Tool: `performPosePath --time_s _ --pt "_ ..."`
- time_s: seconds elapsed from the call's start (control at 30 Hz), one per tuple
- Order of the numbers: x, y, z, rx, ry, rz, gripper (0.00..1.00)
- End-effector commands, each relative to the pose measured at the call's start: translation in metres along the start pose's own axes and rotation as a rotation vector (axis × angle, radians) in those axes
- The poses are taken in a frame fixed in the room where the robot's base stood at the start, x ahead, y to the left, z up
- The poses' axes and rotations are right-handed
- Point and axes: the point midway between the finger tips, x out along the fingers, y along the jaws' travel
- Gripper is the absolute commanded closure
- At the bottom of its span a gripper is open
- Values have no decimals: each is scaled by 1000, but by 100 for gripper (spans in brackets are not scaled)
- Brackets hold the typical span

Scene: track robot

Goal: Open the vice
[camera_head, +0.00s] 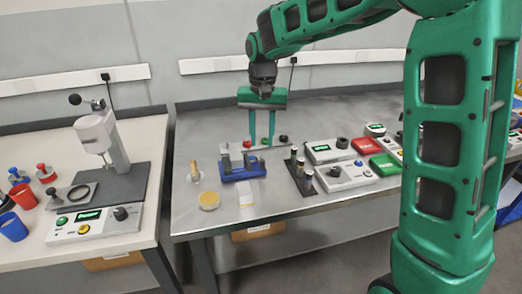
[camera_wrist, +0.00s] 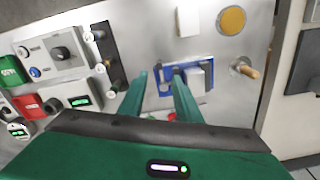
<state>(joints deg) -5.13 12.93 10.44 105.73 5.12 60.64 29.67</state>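The vice has a blue base (camera_head: 243,172) with grey upright jaws and stands near the front of the grey table. It also shows in the wrist view, with its blue base (camera_wrist: 166,89) beyond my fingers. My gripper (camera_head: 262,143) points down just behind and to the right of the vice in the head view. Its two green fingers are apart, with nothing seen held between them. In the wrist view my gripper (camera_wrist: 156,82) has one fingertip overlapping the vice and the other beside it. Contact cannot be told. The vice's handle cannot be made out clearly.
A red knob (camera_head: 247,144) and a black knob (camera_head: 283,140) are near my fingers. To the right stand a dark rack with several cylinders and control boxes (camera_head: 345,176). A yellow disc (camera_head: 209,201), a white block (camera_head: 246,199) and a wooden-handled tool (camera_head: 194,170) lie nearby.

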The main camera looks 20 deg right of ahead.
Motion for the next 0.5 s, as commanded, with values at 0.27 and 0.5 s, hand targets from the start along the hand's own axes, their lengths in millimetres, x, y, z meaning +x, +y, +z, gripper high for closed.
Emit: performPosePath --time_s 0.27,0.5 --pt "-31 0 -1 0 1 -1 69" --pt "-34 0 0 0 -1 0 69"
